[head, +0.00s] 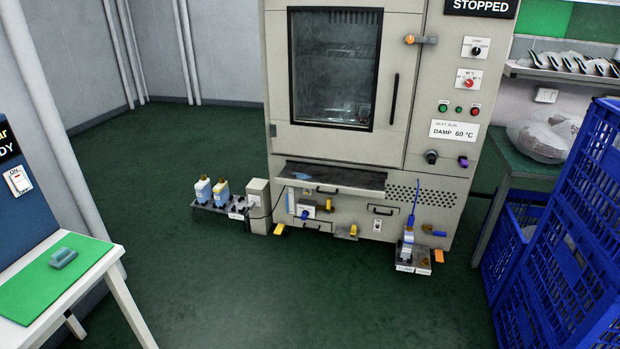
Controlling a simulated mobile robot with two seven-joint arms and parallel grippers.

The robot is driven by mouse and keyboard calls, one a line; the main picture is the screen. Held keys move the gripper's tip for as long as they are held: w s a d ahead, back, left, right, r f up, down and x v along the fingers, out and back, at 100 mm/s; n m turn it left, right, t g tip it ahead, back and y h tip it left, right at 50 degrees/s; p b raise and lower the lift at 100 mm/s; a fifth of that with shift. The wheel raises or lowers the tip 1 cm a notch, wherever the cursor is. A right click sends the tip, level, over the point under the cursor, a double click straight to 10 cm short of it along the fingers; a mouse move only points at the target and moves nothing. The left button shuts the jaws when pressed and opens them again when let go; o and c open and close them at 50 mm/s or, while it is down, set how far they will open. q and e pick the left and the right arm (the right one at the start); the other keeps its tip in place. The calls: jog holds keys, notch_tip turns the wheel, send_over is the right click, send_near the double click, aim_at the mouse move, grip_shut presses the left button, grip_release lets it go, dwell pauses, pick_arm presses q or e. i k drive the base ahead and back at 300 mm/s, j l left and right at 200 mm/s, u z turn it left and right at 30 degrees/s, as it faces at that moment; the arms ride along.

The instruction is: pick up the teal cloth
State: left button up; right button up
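A small grey-teal item (63,258) lies on a green mat (40,288) on the white table at the left edge. It may be the folded teal cloth, but it is too small to be sure. No other teal cloth shows in the head view. Neither of my grippers is in view.
A large beige cabinet (415,160) with a "STOPPED" sign (481,6) stands at the back. Bottles (221,192) stand in a low rack beside it. Blue crates (575,220) are stacked at the right. The dark green floor (220,290) in the middle is clear.

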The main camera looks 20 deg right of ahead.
aim_at(62, 257)
jog(key=u, duration=0.25)
jog(key=i+u, duration=0.35)
jog(key=u, duration=0.15)
jog(key=i+l+u, duration=0.25)
jog(key=u, duration=0.2)
jog(key=i+l, duration=0.05)
jog(key=i, duration=0.05)
